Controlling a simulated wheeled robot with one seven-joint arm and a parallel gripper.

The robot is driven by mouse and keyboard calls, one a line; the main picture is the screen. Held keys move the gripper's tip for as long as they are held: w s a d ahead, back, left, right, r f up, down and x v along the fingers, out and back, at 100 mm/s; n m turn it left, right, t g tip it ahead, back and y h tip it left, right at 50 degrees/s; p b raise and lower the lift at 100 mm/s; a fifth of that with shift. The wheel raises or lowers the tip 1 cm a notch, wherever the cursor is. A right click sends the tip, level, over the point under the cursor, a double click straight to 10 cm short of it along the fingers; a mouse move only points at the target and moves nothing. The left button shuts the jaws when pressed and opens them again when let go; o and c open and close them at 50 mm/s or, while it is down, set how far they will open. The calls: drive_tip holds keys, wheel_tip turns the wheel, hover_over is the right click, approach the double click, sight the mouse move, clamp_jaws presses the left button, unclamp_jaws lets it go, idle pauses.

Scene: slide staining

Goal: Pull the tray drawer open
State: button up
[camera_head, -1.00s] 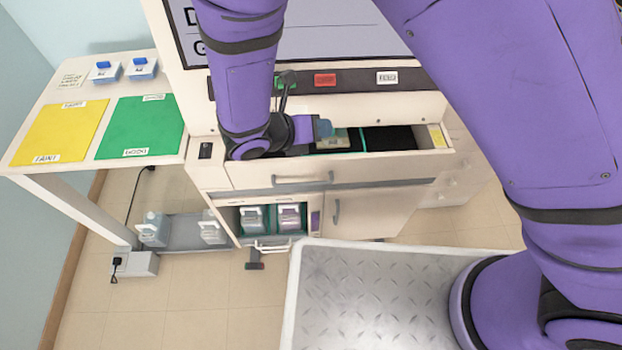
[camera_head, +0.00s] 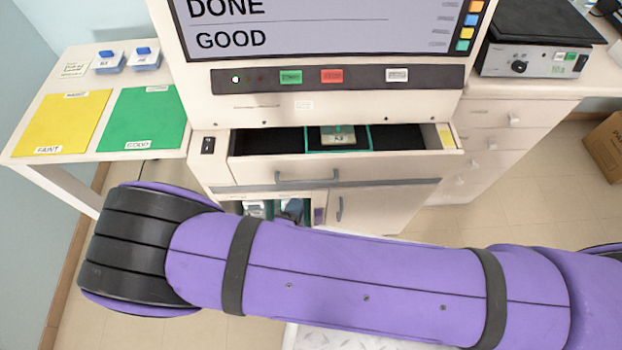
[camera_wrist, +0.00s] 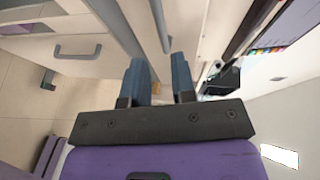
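The tray drawer (camera_head: 330,172) of the machine stands pulled out in the head view. Its black-lined inside shows, and a small green-marked tray (camera_head: 338,136) sits in the middle section between green dividers. Its bar handle (camera_head: 307,177) is on the front face, with nothing on it in view. In the wrist view my gripper (camera_wrist: 160,75) is open, its two blue fingers apart with nothing seen held between them. Pale cabinet fronts lie beyond the fingertips. In the head view my gripper is hidden behind my purple arm, which crosses in front of the cabinet.
Below the drawer are a cabinet door with a handle (camera_head: 339,208) and a partly hidden bay. A side table holds a yellow mat (camera_head: 63,122), a green mat (camera_head: 143,118) and two blue-topped containers. A hotplate-like device (camera_head: 530,62) stands right; a cardboard box (camera_head: 606,148) is on the floor.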

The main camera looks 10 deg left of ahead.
sight(308, 183)
drive_tip(key=x, duration=1)
drive_tip(key=shift+w, duration=0.2)
drive_tip(key=shift+c, duration=0.2)
clamp_jaws()
